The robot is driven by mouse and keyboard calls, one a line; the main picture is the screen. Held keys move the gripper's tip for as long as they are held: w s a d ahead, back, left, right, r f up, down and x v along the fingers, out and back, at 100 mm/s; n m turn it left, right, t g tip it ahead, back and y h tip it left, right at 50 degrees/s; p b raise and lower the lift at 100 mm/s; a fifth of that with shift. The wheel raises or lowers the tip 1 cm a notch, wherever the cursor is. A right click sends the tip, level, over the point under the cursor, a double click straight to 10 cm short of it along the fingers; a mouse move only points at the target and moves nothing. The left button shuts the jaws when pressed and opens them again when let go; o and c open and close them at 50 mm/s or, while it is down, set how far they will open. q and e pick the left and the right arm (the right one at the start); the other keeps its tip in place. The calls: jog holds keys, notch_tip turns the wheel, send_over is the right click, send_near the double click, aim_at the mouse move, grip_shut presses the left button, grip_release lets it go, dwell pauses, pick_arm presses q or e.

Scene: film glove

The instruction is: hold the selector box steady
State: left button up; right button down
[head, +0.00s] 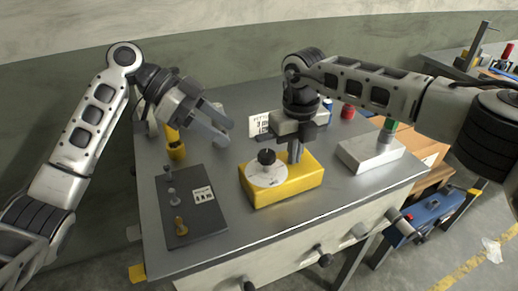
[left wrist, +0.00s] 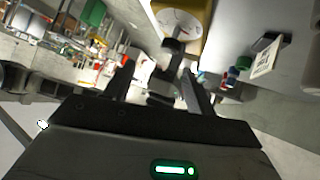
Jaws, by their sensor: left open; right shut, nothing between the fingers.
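The yellow selector box (head: 295,187) sits on the grey workbench, with a white dial (head: 268,176) and a black knob (head: 267,156) on its top. My right gripper (head: 296,158) is shut with nothing in it, its fingers pointing down at the top of the box behind the knob. I cannot tell whether they touch it. My left gripper (head: 226,132) is open and empty, apart from the box, up and to its left. In the left wrist view the box (left wrist: 205,12) shows at the top edge, beyond my open fingers (left wrist: 158,82).
A dark panel (head: 190,228) with several small pegs and a white label lies left of the box. A white block (head: 371,154) stands to the right. A white card (head: 260,126) stands behind the box. Bare bench top lies in front of the box.

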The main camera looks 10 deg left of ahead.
aim_at(264, 154)
pick_arm(q)
jog(key=w+a+f+m+h, duration=0.1)
jog(key=a+f+m+h, duration=0.1)
jog(key=a+h, duration=0.1)
jog(key=shift+t, duration=0.3)
jog(key=x, duration=1.1)
jog(key=shift+d+f, duration=0.15)
jog(key=shift+f, duration=0.15)
jog(key=c, duration=1)
